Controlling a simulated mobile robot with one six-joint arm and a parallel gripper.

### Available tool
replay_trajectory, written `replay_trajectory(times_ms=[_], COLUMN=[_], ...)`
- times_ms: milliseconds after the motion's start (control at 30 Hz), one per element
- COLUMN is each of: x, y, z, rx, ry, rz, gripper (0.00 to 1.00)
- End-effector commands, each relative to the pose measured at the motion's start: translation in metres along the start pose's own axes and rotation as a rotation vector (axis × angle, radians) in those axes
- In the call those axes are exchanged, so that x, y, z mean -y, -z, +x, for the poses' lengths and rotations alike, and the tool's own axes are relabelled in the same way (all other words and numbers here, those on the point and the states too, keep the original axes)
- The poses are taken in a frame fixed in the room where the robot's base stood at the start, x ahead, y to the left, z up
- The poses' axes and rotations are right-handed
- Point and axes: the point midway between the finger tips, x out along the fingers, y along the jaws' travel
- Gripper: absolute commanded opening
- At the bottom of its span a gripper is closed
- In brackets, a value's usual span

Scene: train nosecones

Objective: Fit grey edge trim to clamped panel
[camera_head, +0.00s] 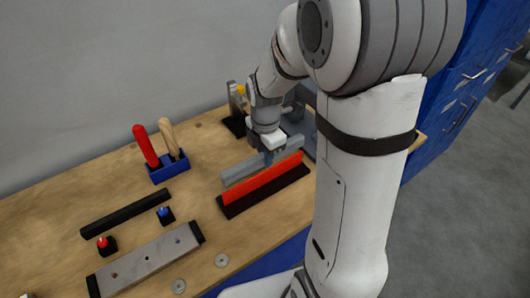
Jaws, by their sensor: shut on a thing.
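The grey edge trim (240,173) is a long straight bar. My gripper (268,158) is shut on it towards its right part. The trim runs roughly parallel to the red panel (262,185), just behind its top edge in the picture. I cannot tell whether the trim touches the panel. The red panel stands upright in a long black clamp base (232,210) on the wooden bench. My arm hides part of the area at the right end of the base.
On the wooden bench (190,215) stand a blue holder (170,169) with red and wooden handles, a black bar (125,213), small red-topped and blue-topped black blocks, and a long grey plate (145,262). Round metal discs lie at the front. Grey equipment stands behind my gripper.

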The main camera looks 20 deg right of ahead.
Motion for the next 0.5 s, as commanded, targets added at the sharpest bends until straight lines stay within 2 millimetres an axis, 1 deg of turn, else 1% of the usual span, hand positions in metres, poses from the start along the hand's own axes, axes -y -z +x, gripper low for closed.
replay_trajectory(times_ms=[33,500], x=[0.0,0.0], y=[0.0,0.0], z=[0.005,0.028], rx=[0.0,0.0], ry=[0.0,0.001], rz=[0.0,0.0], gripper=[0.0,0.0])
